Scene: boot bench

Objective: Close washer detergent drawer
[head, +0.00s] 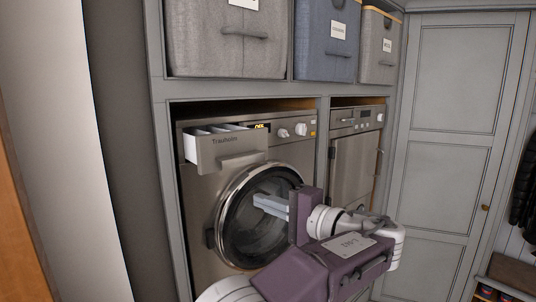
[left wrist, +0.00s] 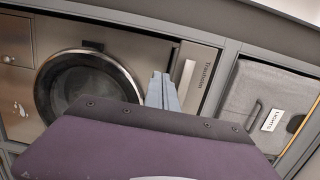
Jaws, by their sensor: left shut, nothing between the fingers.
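The washer (head: 205,262) stands in the left bay of a grey cabinet. Its detergent drawer (head: 232,141) sticks out at the top left, with the white compartments showing above its metal front. In the left wrist view the drawer front (left wrist: 208,68) shows turned sideways, just right of the fingers. My left gripper (head: 257,201) is shut and empty, in front of the round door and lower than the drawer. It looks apart from the drawer. Its fingers also show in the left wrist view (left wrist: 161,78). My right gripper is not in view.
The round washer door (head: 218,222) looks closed. A second appliance (head: 352,165) stands in the bay to the right. Fabric bins, one grey (head: 215,50) and one blue (head: 322,62), sit on the shelf above. A cabinet post (head: 322,150) separates the bays.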

